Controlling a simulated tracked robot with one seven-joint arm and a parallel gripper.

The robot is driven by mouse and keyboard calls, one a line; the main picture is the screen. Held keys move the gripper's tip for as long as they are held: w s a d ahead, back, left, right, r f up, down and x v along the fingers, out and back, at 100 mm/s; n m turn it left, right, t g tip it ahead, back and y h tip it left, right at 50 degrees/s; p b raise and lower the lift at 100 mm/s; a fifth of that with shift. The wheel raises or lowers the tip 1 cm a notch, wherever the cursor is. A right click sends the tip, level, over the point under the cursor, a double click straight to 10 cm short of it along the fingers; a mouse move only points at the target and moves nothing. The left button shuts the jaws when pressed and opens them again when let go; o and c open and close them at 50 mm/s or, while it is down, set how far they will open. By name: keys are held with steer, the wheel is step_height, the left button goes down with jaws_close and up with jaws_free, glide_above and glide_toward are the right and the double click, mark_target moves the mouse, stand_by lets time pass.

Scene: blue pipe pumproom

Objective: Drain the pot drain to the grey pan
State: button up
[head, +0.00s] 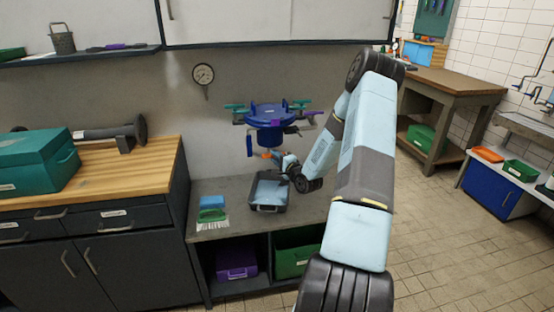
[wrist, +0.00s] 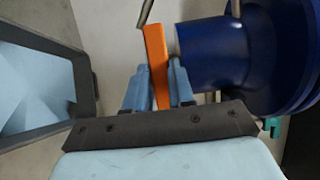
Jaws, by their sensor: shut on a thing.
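The pot (head: 265,117) is dark blue with teal knobs around its lid. It is fixed above the grey bench against the wall. Its body also shows at the right of the wrist view (wrist: 215,52). A small orange drain handle (head: 266,154) shows low under the pot; it stands as an orange bar in the wrist view (wrist: 156,60). My gripper (wrist: 159,85) is shut on this handle, one blue finger on each side. The grey pan (head: 268,208) sits on the bench below the pot. Its pale blue inside shows at the left of the wrist view; I cannot tell whether that is liquid.
A blue block (head: 212,201) and a brush (head: 212,217) lie left of the pan. A wall gauge (head: 203,75) hangs left of the pot. A wooden counter with a teal toolbox (head: 38,160) stands at left. Purple (head: 236,262) and green (head: 297,258) boxes fill the lower shelf.

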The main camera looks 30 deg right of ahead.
jaws_close()
steer(key=shift+n, duration=0.3)
steer(key=n+g+h, duration=0.1)
steer(key=n, duration=0.3)
steer(key=n+g+h, duration=0.2)
steer(key=n, duration=0.2)
steer(key=a+n+g+h, duration=0.1)
steer(key=n+g+h, duration=0.1)
steer(key=n, duration=0.3)
steer(key=shift+r, duration=0.2)
steer(key=shift+h, duration=0.4)
stand_by(0.4)
